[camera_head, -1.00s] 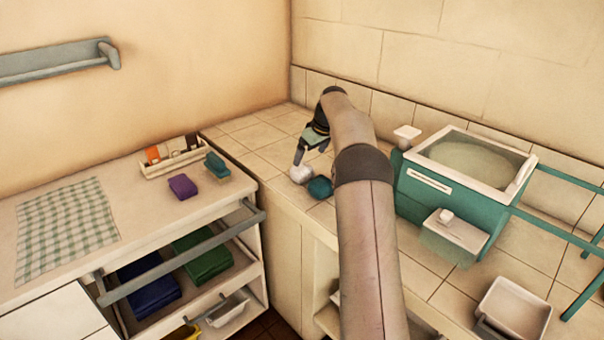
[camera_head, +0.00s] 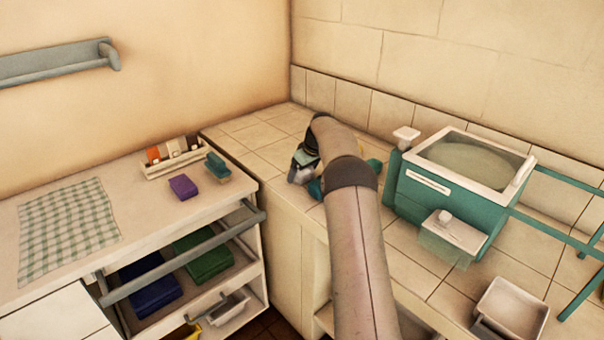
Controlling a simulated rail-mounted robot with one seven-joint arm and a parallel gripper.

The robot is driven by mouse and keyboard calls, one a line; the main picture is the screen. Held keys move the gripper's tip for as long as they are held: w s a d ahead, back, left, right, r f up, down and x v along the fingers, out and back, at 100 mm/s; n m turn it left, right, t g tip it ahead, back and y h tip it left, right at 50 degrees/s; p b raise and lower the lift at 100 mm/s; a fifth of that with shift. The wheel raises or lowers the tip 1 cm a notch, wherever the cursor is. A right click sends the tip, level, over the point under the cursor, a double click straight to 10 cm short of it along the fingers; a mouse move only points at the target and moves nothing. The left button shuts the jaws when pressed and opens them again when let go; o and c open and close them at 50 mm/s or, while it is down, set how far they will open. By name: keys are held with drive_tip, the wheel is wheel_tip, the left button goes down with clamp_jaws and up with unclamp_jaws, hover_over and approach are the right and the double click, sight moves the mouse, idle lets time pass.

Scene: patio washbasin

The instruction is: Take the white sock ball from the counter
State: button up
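My gripper (camera_head: 303,174) is low over the tiled counter (camera_head: 262,134), left of the washbasin, with its fingers pointing down. It is at the spot where the white sock ball lay in the earlier frame. My arm and wrist cover the counter behind.
A teal washbasin (camera_head: 455,196) with a white rim stands right of my arm. A small teal patch (camera_head: 375,166) shows behind the arm. On the left table are a tray (camera_head: 174,163), purple block (camera_head: 183,187), teal brush (camera_head: 217,166) and checked cloth (camera_head: 67,225). The counter's back left is clear.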

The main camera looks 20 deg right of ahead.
drive_tip(key=c, duration=0.8)
drive_tip(key=shift+r, duration=0.15)
